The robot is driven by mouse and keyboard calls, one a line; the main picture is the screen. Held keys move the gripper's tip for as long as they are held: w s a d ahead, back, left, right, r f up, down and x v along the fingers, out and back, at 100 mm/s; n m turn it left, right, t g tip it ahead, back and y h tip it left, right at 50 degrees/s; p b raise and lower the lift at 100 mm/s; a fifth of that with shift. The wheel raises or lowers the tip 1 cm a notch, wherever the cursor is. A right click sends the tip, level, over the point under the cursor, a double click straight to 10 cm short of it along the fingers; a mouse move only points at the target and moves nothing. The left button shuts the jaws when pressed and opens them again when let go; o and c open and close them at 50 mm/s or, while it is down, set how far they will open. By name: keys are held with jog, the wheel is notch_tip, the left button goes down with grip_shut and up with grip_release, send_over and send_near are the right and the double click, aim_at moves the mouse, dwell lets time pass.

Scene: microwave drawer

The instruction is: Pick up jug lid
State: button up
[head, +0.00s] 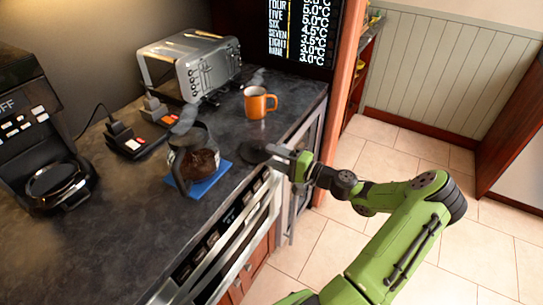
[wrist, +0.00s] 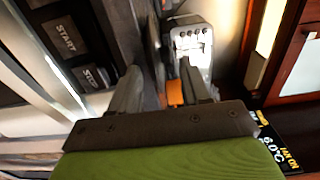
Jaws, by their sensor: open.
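A dark, flat round piece that looks like the jug lid (head: 253,151) lies near the counter's front edge in the head view. My gripper (head: 270,157) is open at its right side, low over the counter edge, with its fingers pointing left toward it. I cannot tell whether they touch it. In the wrist view my gripper (wrist: 160,70) has its two fingers apart, and a dark edge that may be the lid shows between and beyond them. The glass jug (head: 197,163), with dark contents and a dark handle, stands on a blue mat (head: 211,182) left of the lid.
An orange mug (head: 259,103) stands behind the lid; it also shows in the wrist view (wrist: 174,92). A silver toaster (head: 190,65), small dark boxes (head: 128,140) and a coffee machine (head: 40,130) stand farther left. An appliance front with buttons (head: 215,238) lies below the counter edge.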

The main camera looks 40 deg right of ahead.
jog(key=shift+w+a, duration=0.1)
jog(key=shift+w, duration=0.05)
jog(key=shift+c, duration=0.2)
grip_shut()
dwell(0.3)
